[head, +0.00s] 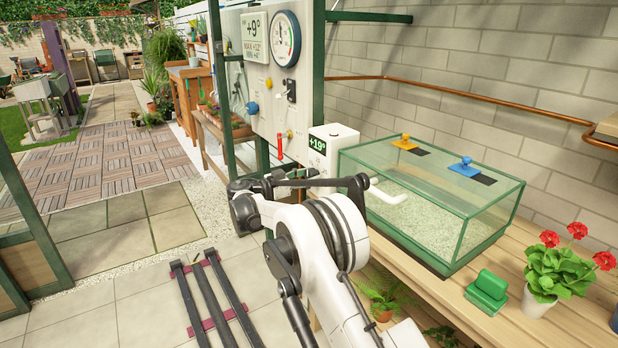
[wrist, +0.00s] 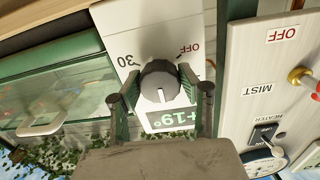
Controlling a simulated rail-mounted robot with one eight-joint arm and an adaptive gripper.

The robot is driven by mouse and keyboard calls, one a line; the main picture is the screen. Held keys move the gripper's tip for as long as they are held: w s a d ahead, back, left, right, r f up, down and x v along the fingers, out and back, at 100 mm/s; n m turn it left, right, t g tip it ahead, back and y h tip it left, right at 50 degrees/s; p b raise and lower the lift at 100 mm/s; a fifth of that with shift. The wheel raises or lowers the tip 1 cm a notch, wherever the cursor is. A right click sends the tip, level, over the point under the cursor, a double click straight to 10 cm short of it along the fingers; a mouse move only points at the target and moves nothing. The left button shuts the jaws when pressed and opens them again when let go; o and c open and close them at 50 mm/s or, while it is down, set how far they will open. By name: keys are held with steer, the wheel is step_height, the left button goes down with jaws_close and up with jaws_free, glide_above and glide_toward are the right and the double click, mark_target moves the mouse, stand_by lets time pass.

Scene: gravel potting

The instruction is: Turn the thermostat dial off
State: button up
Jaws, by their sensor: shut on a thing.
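The thermostat is a white box (head: 333,140) with a green "+19°" display, beside the glass case in the head view. In the wrist view its white face (wrist: 150,30) carries "30" on the left and "OFF" on the right. The dark grey round dial (wrist: 160,75) sits between them, and its white mark points down the picture toward the display. My gripper (wrist: 159,84) is shut on the dial, one finger on each side.
A glass case (head: 440,200) with pale gravel stands right of the thermostat.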

steer(key=shift+n, duration=0.4)
steer(key=n+b, duration=0.1)
steer(key=n, duration=0.3)
steer(key=shift+n, duration=0.4)
steer(key=n+b, duration=0.1)
steer(key=n, duration=1.2)
steer(key=shift+s, duration=0.1)
steer(key=n, duration=0.5)
steer(key=shift+n+t, duration=0.3)
steer(key=o, duration=1.2)
steer(key=shift+c, duration=0.2)
